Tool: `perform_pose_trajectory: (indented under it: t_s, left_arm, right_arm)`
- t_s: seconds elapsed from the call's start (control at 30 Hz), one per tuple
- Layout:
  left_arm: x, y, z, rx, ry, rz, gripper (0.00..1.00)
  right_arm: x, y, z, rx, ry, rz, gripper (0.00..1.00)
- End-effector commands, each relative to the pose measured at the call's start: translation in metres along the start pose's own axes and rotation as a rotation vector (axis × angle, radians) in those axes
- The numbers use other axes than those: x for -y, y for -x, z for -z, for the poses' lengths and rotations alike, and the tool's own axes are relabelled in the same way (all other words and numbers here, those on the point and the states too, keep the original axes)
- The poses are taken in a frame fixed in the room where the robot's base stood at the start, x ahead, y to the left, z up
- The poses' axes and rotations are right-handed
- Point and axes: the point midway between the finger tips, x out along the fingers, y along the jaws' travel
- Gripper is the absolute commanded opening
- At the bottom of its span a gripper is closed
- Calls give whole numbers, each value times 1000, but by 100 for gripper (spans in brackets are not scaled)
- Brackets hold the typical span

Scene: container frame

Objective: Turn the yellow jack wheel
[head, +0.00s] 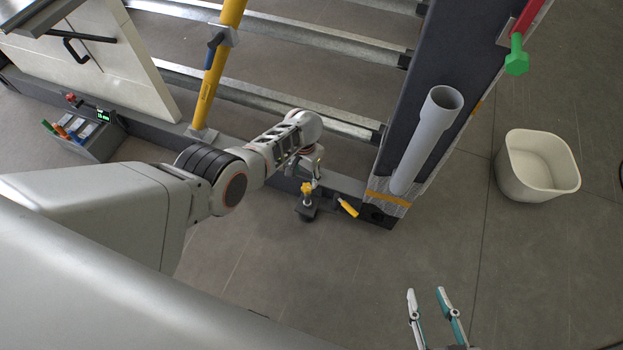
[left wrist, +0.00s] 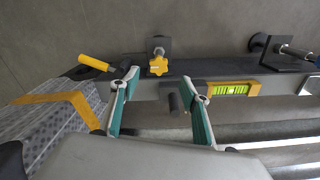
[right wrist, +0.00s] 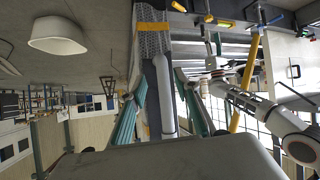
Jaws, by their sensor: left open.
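The yellow jack wheel (head: 306,188) is a small knobbed wheel on a dark jack by the frame's lower beam. It also shows in the left wrist view (left wrist: 158,66), just beyond and between the fingertips. My left gripper (left wrist: 165,86) is open, with its teal-lined fingers spread and apart from the wheel. In the head view my left gripper (head: 315,172) is small and partly hidden by its own wrist, close to the wheel. My right gripper (head: 426,291) is open and empty over the floor at the lower right, far from the wheel.
A yellow handle (head: 348,208) sticks out right of the wheel. A yellow level (left wrist: 235,89) and a dark peg (left wrist: 175,103) lie near my left fingers. A grey pipe (head: 427,140) leans on the dark post. A white bin (head: 510,185) stands right; the front floor is clear.

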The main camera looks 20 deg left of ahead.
Motion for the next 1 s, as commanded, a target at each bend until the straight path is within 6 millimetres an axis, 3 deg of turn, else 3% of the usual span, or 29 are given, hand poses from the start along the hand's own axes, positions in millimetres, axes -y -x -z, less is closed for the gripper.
perform_pose_trajectory:
  t_s: [0.17,0.37,0.53,0.8,1.0]
  left_arm:
    - [-3,-10,-1,19,-5,-6,46]
    - [-4,-46,-6,27,-4,-9,46]
    - [-4,-70,-6,26,-4,-8,46]
    - [-2,-78,0,13,-4,-5,46]
    - [-2,-75,2,9,-4,-4,46]
  right_arm:
    - [4,-2,-3,2,-9,7,32]
    - [15,-5,-8,-4,-51,27,32]
    - [23,-7,8,-43,-99,40,32]
    - [24,-10,40,-117,-140,42,32]
    - [22,-10,45,-124,-137,40,32]
